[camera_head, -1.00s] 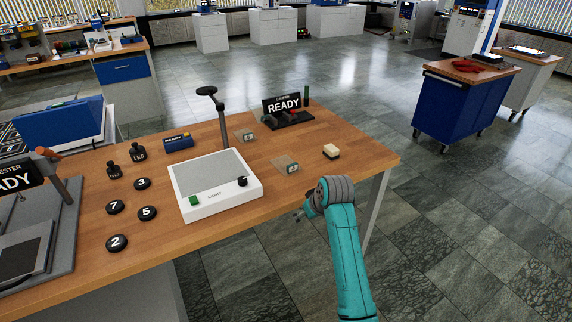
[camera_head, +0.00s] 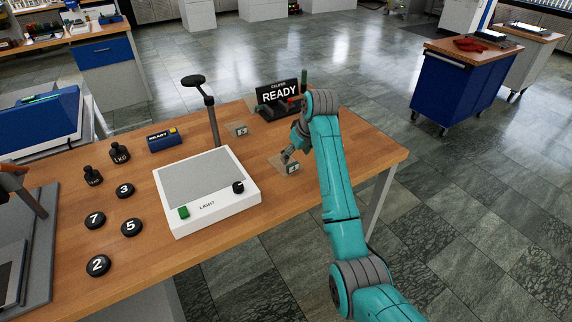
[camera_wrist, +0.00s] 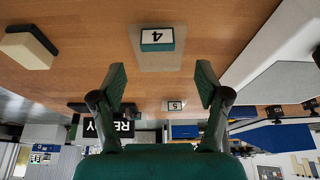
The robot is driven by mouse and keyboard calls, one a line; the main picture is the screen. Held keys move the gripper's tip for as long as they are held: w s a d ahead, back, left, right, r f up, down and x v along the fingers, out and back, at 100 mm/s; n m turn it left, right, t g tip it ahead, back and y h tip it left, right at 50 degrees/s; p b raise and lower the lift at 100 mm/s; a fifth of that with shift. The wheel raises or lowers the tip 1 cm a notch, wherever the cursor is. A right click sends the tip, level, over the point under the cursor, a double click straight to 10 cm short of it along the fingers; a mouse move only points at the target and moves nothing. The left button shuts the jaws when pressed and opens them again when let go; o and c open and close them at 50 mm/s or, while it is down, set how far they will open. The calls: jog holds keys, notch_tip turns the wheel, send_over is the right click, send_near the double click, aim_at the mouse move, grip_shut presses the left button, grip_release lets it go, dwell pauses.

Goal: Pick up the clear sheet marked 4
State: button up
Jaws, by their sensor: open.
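The clear sheet marked 4 (camera_wrist: 157,58) lies flat on the wooden bench, with a dark-sided tag block bearing the 4 at one end. In the head view the sheet (camera_head: 278,162) and its tag are beside the light box, partly behind my gripper (camera_head: 288,155). My gripper (camera_wrist: 161,78) is open and empty in the wrist view. Its two fingers are apart, with the sheet ahead between their lines. I cannot tell the exact height of the fingertips above it.
A second clear sheet, marked 5 (camera_wrist: 174,105), lies farther back, also in the head view (camera_head: 237,129). The light box (camera_head: 208,190) with its post is left. The READY caliper stand (camera_head: 279,95) is behind. A cream-and-dark block (camera_wrist: 30,48) sits at the wrist view's left.

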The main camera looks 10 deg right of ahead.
aim_at(293, 164)
jog(key=shift+s+d+x, duration=0.1)
jog(key=shift+x, duration=1.35)
jog(key=shift+s+d+x, duration=0.15)
jog(key=shift+x, duration=1.35)
jog(key=c, duration=1.3)
